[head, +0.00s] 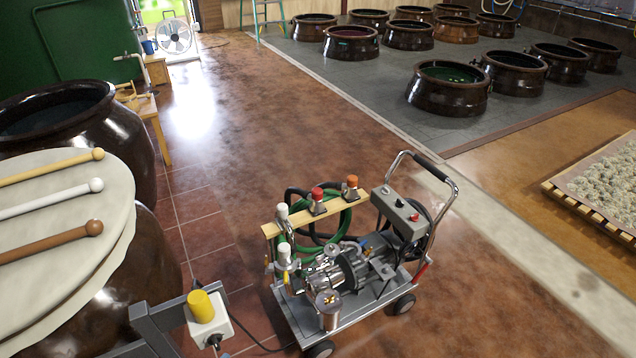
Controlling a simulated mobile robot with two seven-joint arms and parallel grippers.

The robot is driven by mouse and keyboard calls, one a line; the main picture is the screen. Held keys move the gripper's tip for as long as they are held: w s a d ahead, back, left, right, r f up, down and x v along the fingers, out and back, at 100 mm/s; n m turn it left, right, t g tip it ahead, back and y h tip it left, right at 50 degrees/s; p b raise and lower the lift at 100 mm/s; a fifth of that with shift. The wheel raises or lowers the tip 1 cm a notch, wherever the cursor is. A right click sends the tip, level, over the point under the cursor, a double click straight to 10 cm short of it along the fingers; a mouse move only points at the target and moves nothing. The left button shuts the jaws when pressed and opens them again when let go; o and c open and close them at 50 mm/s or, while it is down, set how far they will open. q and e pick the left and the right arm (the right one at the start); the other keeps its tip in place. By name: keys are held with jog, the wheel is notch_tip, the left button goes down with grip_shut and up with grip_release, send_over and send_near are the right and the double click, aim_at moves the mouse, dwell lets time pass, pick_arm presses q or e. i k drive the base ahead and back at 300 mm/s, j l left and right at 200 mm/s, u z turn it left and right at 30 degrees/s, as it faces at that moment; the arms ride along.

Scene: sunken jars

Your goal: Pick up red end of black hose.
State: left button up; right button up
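A wheeled pump cart (350,302) stands on the brown floor in the lower middle of the head view. A wooden bar (271,230) runs across it, with several capped hose ends along it. The red end (317,193) sits upright at the bar, between a white end (282,211) on its left and an orange end (351,181) on its right. A black hose (298,192) loops behind and below the bar, beside a green hose (300,217). Where the black hose joins the red end is hard to make out. Neither of my grippers is in view.
A grey frame with a white box and yellow knob (203,307) stands at lower left. Large brown jars (118,125) and a round cover (113,187) bearing three mallets fill the left. Sunken jars (449,96) stand at upper right. Floor behind the cart (250,120) is clear.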

aim_at(315, 196)
jog(key=i+l+z, duration=0.45)
jog(key=i+l, duration=0.2)
jog(key=i+j+z, duration=0.1)
jog(key=i, duration=0.25)
jog(key=i+j+z, duration=0.1)
jog(key=i, duration=0.2)
